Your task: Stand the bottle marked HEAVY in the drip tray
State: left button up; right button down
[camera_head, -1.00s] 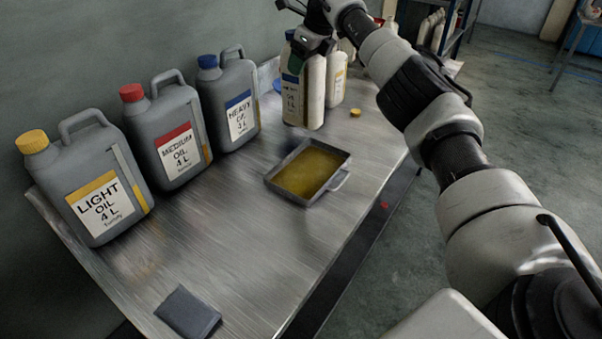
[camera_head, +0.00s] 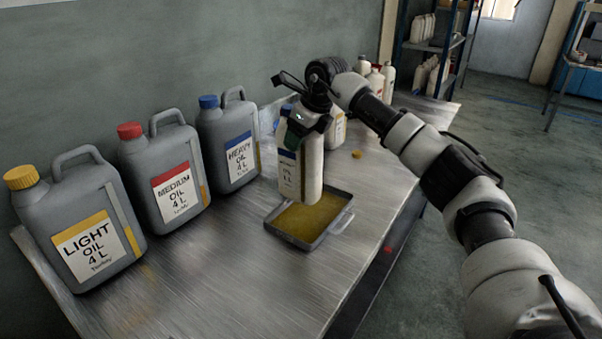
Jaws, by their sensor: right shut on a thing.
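My right gripper (camera_head: 308,125) is shut on a white bottle (camera_head: 312,168) near its top. The bottle has a label with a blue band; its small lettering is too blurred to read surely. The bottle is about upright, with its lower end over the back part of the drip tray (camera_head: 335,229). I cannot tell whether its base touches the tray. The tray is a shallow grey pan with a side handle and yellow-brown oil in it. My left gripper is not in view.
Large grey cans of LIGHT (camera_head: 92,243), MEDIUM (camera_head: 178,188) and HEAVY (camera_head: 240,158) oil stand along the wall at left. A yellow cap (camera_head: 357,154) lies behind the tray. More bottles (camera_head: 377,80) stand at the back. The metal table's (camera_head: 235,265) front is clear.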

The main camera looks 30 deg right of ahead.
jog(key=s+a+f, duration=0.2)
jog(key=s+f, duration=0.1)
jog(key=f, duration=0.3)
jog(key=shift+s+a+f, duration=0.25)
jog(key=shift+s+a, duration=0.05)
jog(key=shift+c, duration=0.8)
grip_release()
jog(key=shift+s+f, duration=0.1)
jog(key=v, duration=1.2)
